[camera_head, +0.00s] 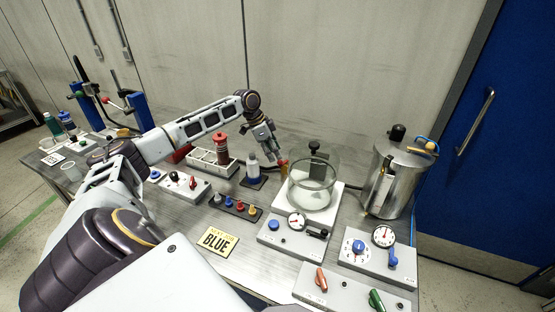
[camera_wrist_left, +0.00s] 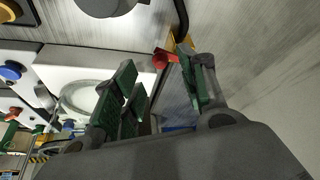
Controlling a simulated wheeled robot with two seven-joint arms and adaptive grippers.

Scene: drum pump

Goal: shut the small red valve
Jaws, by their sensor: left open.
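The small red valve (camera_wrist_left: 163,57) shows in the left wrist view, on a yellow fitting (camera_wrist_left: 181,41) beside a black hose. It lies between and just beyond the fingertips of my left gripper (camera_wrist_left: 163,82), which is open, its green-padded fingers spread to either side. I cannot tell whether a finger touches it. In the head view my left gripper (camera_head: 270,151) points down beside the orange-red fitting (camera_head: 284,168), left of the glass vessel. The fingertips partly cover it there, and the handle's angle is unclear. My right gripper is not seen.
The glass vessel (camera_head: 311,187) stands on a white base close by, with a black clamp post (camera_head: 316,158) behind. A steel drum (camera_head: 392,184) stands to the right. Panels with gauges, a larger red lever (camera_head: 321,280) and a green lever (camera_head: 377,299) are in front.

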